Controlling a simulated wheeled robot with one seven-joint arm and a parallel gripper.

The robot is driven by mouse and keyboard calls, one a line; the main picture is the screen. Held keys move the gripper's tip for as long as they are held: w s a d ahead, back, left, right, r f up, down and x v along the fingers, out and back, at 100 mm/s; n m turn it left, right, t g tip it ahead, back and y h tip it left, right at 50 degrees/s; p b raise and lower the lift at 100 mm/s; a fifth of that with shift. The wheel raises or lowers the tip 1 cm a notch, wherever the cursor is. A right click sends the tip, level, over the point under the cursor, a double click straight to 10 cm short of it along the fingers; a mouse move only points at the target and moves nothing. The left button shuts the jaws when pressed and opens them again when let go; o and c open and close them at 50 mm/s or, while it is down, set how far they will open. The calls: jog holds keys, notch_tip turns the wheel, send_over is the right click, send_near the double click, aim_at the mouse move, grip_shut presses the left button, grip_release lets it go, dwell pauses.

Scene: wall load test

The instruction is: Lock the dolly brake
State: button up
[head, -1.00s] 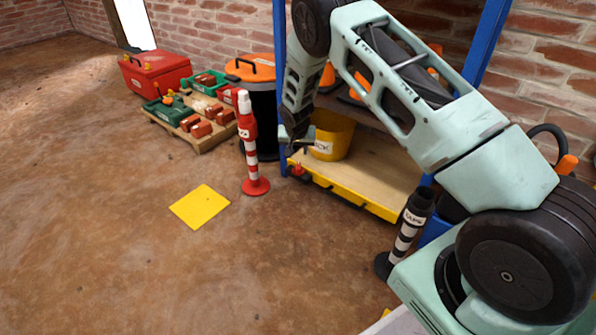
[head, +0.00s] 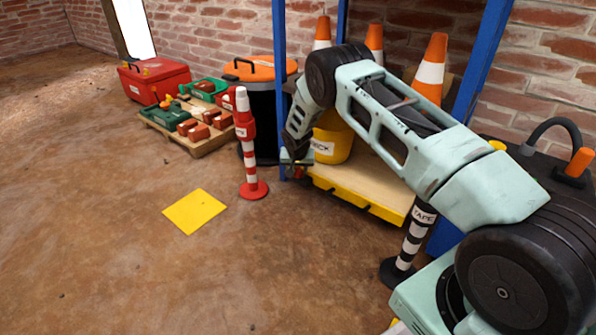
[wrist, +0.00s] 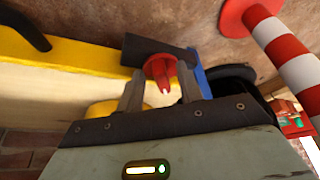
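The low wooden platform with a yellow edge (head: 365,195) stands between blue posts, and I take it to be the dolly. A red lever or knob (wrist: 160,72) sits by a dark bracket (wrist: 158,50) at its corner in the wrist view. I take this to be the brake; in the head view it is mostly hidden by my gripper. My gripper (head: 297,160) is low at that corner, beside the left blue post. In the wrist view its fingers (wrist: 160,92) are apart, with the red part showing between their tips. I cannot tell whether they touch it.
A yellow bucket (head: 333,140) stands on the platform close behind my gripper. A red-and-white post (head: 249,150) stands left of it, a black-and-white post (head: 410,240) to the right. A black bin with an orange lid (head: 262,75) is behind. Floor around the yellow square (head: 195,210) is clear.

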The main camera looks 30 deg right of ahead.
grip_shut()
jog(key=shift+d+r+p, duration=0.1)
jog(key=shift+r+p, duration=0.05)
jog(key=shift+p, duration=0.3)
jog(key=shift+s+d+n+y+p, duration=0.1)
jog(key=shift+n+y+p, duration=0.2)
jog(key=shift+n+p, duration=0.45)
jog(key=shift+s+d+n+t+y+p, duration=0.1)
jog(key=shift+d+n+t+y+p, duration=0.1)
jog(key=shift+n+p, duration=0.4)
jog(key=shift+d+n+t+y+p, duration=0.1)
jog(key=shift+n+y+p, duration=0.1)
jog(key=shift+n+p, duration=0.35)
jog(key=n, duration=0.1)
jog(key=n+y, duration=0.1)
jog(key=shift+d+n, duration=0.25)
jog(key=shift+n, duration=0.05)
jog(key=shift+d+n+y, duration=0.2)
jog(key=shift+n+y, duration=0.4)
jog(key=shift+n, duration=0.8)
